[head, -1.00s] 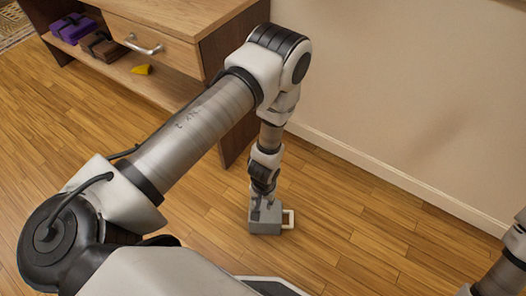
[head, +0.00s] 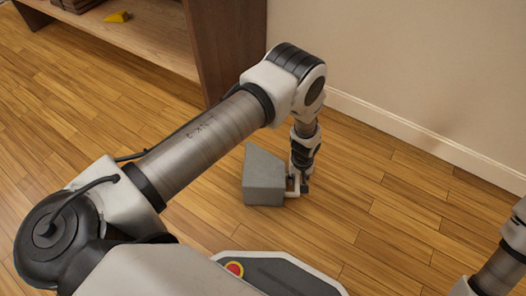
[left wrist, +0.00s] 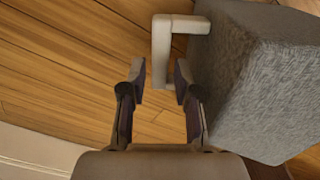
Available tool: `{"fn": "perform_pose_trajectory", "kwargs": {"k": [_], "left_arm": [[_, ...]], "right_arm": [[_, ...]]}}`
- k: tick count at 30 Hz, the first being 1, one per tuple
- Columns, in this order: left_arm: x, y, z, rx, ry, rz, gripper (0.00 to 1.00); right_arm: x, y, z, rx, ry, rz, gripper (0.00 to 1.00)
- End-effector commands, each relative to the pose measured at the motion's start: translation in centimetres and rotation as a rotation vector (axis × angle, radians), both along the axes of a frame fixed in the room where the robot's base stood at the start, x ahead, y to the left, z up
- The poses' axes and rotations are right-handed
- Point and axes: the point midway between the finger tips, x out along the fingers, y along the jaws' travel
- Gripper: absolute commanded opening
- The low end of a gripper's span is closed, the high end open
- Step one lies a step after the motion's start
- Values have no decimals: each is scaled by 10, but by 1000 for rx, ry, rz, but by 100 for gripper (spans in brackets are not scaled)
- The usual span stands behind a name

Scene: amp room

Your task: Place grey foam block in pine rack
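The grey foam block (head: 264,178) stands on the wooden floor, with a pale handle (head: 291,194) on its right side. In the left wrist view the block (left wrist: 265,80) fills the right side, and its handle (left wrist: 160,50) sticks out to the left. My left gripper (head: 303,188) points down beside the block at the handle. In the left wrist view the left gripper (left wrist: 158,80) is open, with one fingertip on each side of the handle's bar. I cannot tell whether they touch it. My right gripper is out of view.
A wooden cabinet (head: 224,45) with a low shelf (head: 150,38) stands at the upper left. A small yellow thing (head: 117,17) lies on the shelf. A pale wall (head: 420,60) with a white baseboard runs behind. The floor around the block is clear.

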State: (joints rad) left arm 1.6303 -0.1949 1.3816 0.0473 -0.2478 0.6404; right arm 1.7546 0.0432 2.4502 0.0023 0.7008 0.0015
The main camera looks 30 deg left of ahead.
Motion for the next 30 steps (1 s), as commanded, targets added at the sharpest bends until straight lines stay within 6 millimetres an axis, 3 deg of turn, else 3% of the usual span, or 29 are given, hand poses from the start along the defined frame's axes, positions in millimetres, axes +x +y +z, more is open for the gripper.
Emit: {"fn": "perform_pose_trajectory", "kwargs": {"k": [1,3,10,12,13,24,30], "left_arm": [[-1,-1,-20,0,2,-1,31],[0,0,-27,0,0,-2,31],[0,0,-26,0,-1,-1,31],[0,0,-26,0,0,-1,6],[0,0,-26,0,0,-1,0],[0,0,-25,0,0,-1,0],[-1,4,-12,0,0,0,0]], "right_arm": [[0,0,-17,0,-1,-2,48],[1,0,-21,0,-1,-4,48],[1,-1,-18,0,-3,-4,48],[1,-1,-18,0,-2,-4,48],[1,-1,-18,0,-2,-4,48],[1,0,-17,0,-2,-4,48],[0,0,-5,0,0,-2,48]]}}
